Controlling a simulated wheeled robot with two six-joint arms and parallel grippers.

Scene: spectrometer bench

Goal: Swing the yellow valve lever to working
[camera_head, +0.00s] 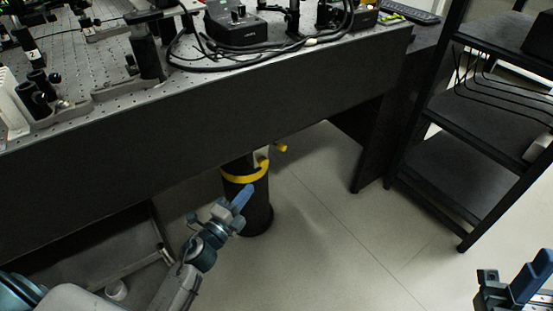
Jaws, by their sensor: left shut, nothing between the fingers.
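Under the optical table, a black cylindrical leg (256,212) has a yellow band (240,179) around its upper part. A small yellow piece (281,147) sticks out to the right of the leg's top, beside a pale fitting; it looks like the valve lever's end, but the table edge hides part of the valve. My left gripper (243,196) is shut and empty, with its blue fingers pointing up and right in front of the leg, below the yellow band. I cannot tell whether it touches the leg. My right gripper (530,278) is partly visible at the bottom right, far from the valve.
The optical table (200,118) overhangs the leg and carries optics, cables and a black control box (235,27). A black shelf rack (465,180) stands at the right. A grey low frame (95,255) lies at the lower left. The floor (340,235) right of the leg is clear.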

